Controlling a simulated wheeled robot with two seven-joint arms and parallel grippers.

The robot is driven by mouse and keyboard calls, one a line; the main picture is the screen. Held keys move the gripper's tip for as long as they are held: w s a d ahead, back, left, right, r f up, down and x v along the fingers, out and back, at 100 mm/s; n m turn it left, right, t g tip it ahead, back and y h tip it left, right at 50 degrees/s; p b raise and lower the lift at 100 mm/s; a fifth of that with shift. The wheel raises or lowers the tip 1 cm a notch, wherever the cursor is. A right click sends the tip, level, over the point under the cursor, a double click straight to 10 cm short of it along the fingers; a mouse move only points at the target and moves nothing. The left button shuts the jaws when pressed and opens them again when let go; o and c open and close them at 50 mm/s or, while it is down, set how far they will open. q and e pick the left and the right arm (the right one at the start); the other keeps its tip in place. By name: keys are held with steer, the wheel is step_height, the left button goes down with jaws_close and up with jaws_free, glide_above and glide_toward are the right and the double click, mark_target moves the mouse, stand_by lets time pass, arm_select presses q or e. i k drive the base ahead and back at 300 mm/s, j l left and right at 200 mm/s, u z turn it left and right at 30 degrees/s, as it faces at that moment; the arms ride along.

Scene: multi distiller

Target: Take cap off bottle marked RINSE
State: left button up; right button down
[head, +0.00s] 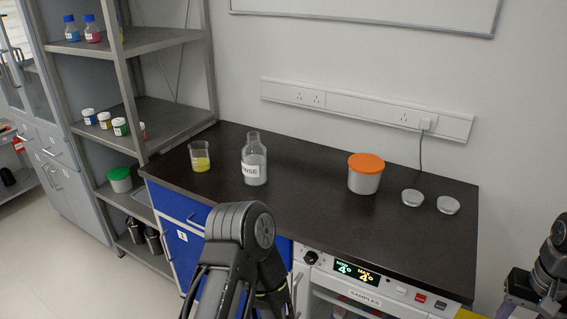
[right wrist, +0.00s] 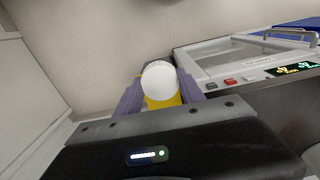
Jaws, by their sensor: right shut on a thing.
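The bottle marked RINSE (head: 254,163) stands upright on the dark counter in the head view, left of the middle. Only "NSE" of its label shows. Its narrow neck looks clear and greyish, and I cannot tell whether a cap sits on it. My right gripper (right wrist: 160,90) is shut on a yellow object with a round white top (right wrist: 159,80), off the counter's right front corner and far from the bottle. My left arm rises at the bottom middle of the head view, in front of the counter. Its gripper does not show.
A beaker with yellow liquid (head: 200,157) stands left of the bottle. A tub with an orange lid (head: 365,174) and two small dishes (head: 412,197) (head: 448,205) are to the right. The counter (head: 305,195) is clear between bottle and tub. Shelves (head: 160,120) stand at left.

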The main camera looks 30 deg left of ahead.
mark_target(254, 155)
steer(key=k, duration=0.65)
steer(key=u, duration=1.4)
steer(key=i+j, duration=0.3)
steer(key=i, duration=0.15)
steer(key=i+j, duration=0.25)
steer(key=i, duration=0.25)
steer(key=i+j, duration=0.3)
steer(key=i, duration=0.15)
steer(key=i+j, duration=0.25)
steer(key=i, duration=0.25)
steer(key=i+j, duration=0.3)
steer(key=i, duration=0.15)
